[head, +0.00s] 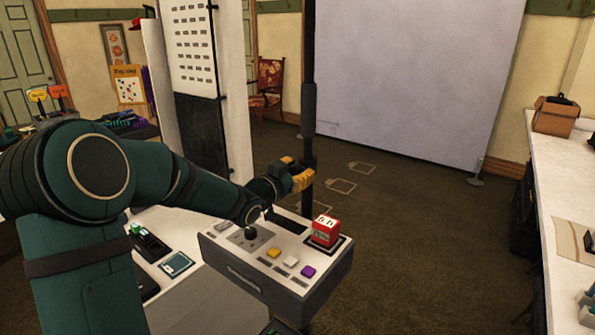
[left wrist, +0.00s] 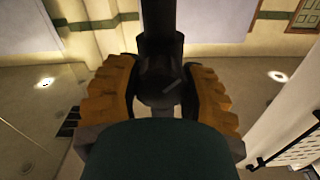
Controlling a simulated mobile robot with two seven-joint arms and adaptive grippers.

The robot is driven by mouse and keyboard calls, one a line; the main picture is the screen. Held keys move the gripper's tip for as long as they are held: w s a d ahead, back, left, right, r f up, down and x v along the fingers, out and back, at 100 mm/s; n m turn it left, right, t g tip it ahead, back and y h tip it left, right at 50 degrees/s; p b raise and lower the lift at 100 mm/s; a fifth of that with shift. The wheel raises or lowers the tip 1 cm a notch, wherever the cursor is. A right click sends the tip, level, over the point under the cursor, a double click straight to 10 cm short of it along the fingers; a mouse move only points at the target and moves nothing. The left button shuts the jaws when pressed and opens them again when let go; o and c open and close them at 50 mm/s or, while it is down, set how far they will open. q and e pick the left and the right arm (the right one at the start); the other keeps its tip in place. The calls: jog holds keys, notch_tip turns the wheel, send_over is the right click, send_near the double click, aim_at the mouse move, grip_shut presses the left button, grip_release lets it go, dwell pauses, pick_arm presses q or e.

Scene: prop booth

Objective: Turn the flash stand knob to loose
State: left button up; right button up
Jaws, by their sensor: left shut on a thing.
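The flash stand is a dark upright pole (head: 308,105) in the middle of the head view, rising out of the top of the picture. My left gripper (head: 298,176) reaches it from the left, its orange-yellow fingers at the pole just above the control box. In the left wrist view, the two ribbed orange fingers (left wrist: 163,95) stand on either side of a dark round knob (left wrist: 160,85) on the pole and are shut on it. A small lighter mark shows on the knob; no lettering is readable. My right gripper is in neither view.
A grey control box (head: 277,257) with coloured buttons and a red block (head: 326,231) sits just below my left gripper. A white table (head: 575,200) runs along the right. A pale backdrop (head: 415,70) stands behind; the carpet between is mostly clear.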

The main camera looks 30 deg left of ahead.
pick_arm(q)
jog(key=shift+n, duration=0.4)
jog(key=n+p, duration=0.2)
jog(key=n, duration=0.3)
jog(key=shift+a, duration=0.15)
jog(key=n+p, duration=0.2)
jog(key=n, duration=0.3)
jog(key=shift+n+p, duration=0.4)
jog(key=shift+a+n+p, duration=0.1)
jog(key=shift+n+p, duration=0.35)
jog(key=shift+n, duration=0.45)
jog(key=shift+f+n+p, duration=0.1)
jog(key=shift+n+p, duration=0.95)
jog(key=shift+n, duration=1.15)
jog(key=o, duration=1.2)
